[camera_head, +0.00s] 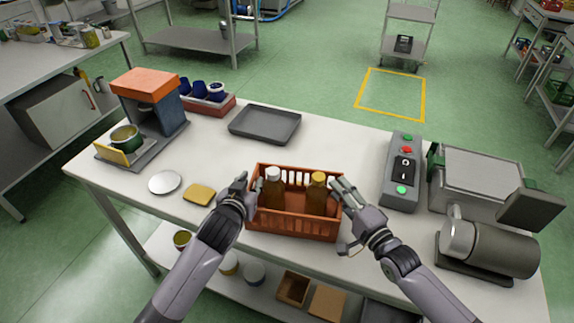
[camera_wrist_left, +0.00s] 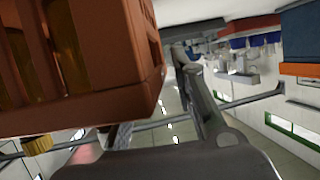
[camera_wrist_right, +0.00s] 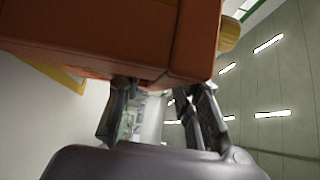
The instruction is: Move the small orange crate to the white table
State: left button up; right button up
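The small orange crate (camera_head: 295,222) holds two brown bottles, one white-capped (camera_head: 274,190) and one yellow-capped (camera_head: 318,195). It appears upright near the front edge of the white table (camera_head: 345,148); whether its base touches the top is unclear. My left gripper (camera_head: 247,186) is at its left end, fingers apart. In the left wrist view the crate (camera_wrist_left: 125,55) hides part of one finger. My right gripper (camera_head: 346,215) is at its right end, fingers spread. In the right wrist view the crate (camera_wrist_right: 110,35) covers the fingertip area, so contact is unclear.
A dark tray (camera_head: 265,123) lies behind the crate. A yellow sponge (camera_head: 199,194) and a pale disc (camera_head: 165,182) lie left. A control box (camera_head: 401,172) and a grey machine (camera_head: 487,245) stand right. Another table (camera_head: 60,57) is at far left.

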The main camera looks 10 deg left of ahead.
pick_arm(q)
jog(key=v, duration=0.7)
jog(key=shift+s+r, duration=0.2)
jog(key=shift+s, duration=0.15)
pick_arm(e)
jog(key=v, duration=1.2)
pick_arm(q)
jog(key=shift+s, duration=0.1)
